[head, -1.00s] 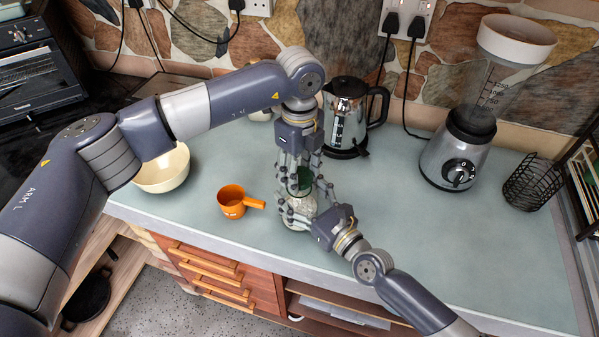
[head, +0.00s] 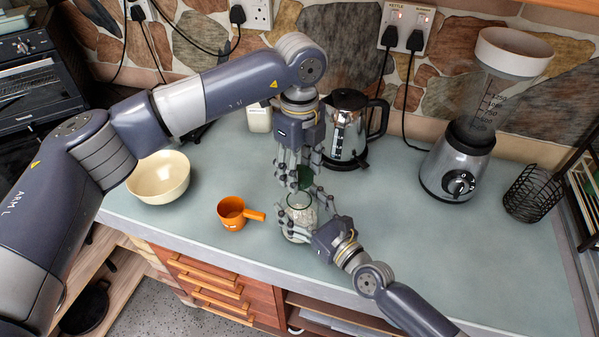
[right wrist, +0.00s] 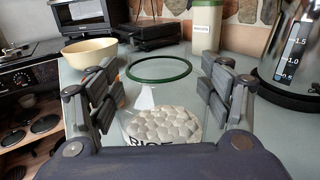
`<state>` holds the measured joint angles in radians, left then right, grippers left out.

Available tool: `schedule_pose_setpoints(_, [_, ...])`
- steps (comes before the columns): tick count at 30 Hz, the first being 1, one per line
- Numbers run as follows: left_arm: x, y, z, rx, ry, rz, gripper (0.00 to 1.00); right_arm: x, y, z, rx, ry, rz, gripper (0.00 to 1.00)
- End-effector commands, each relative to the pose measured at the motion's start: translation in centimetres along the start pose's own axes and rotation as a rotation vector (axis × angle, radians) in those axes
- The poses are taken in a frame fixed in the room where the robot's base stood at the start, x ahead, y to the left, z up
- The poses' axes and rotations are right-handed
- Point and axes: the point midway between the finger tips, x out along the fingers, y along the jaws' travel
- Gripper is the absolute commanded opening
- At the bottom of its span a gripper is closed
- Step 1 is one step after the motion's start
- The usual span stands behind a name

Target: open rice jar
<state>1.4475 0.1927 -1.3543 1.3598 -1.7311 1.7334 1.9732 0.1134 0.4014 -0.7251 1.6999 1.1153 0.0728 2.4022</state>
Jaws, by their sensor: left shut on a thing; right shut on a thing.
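The glass rice jar (head: 299,203) stands on the counter near its front edge, its round mouth uncovered. In the right wrist view the jar shows its green rim (right wrist: 159,69), pale contents and a partly hidden "RICE" label (right wrist: 152,141). My right gripper (head: 304,214) is shut on the jar, with its fingers on both sides in the right wrist view. The green lid (head: 304,178) is above and apart from the jar, partly hidden by fingers. My left gripper (head: 298,178) points down and is shut on the lid.
An orange measuring cup (head: 231,213) and a cream bowl (head: 160,178) stand left of the jar. A kettle (head: 346,125) is close behind my left gripper, beside a pale canister (head: 259,117). A blender (head: 456,163) and a wire basket (head: 531,193) stand right. The front right counter is clear.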

Motion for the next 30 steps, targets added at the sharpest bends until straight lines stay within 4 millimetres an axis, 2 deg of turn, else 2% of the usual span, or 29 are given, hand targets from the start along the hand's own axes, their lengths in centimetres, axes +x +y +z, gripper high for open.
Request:
schedule_pose_setpoints(1, [0.0,0.0,0.0,0.0,0.0,0.0,0.18,0.0,0.0,0.0,0.001,0.0,0.001,0.06])
schedule_pose_setpoints(2, [0.0,0.0,0.0,0.0,0.0,0.0,0.18,0.0,0.0,0.0,0.001,0.0,0.001,0.77])
schedule_pose_setpoints(4, [0.0,0.0,0.0,0.0,0.0,0.0,0.18,0.0,0.0,0.0,0.001,0.0,0.001,0.93])
schedule_pose_setpoints(5, [0.0,0.0,0.0,0.0,0.0,0.0,0.18,0.0,0.0,0.0,0.001,0.0,0.001,0.97])
schedule_pose_setpoints(16, [0.1,0.0,0.0,0.0,0.0,0.0,0.18,0.0,0.0,0.0,0.0,0.0,0.0,0.97])
schedule_pose_setpoints(20, [0.1,0.0,0.0,0.0,0.0,0.0,0.18,-0.6,0.0,-0.1,-0.001,0.001,0.0,0.97])
schedule_pose_setpoints(23, [0.1,0.0,0.0,0.0,0.0,0.0,0.18,-1.9,0.0,-0.2,-0.002,0.004,0.001,0.97])
schedule_pose_setpoints(30, [0.1,0.0,0.0,0.0,0.0,0.0,0.18,-6.7,0.0,-0.1,-0.003,0.005,0.003,0.97])
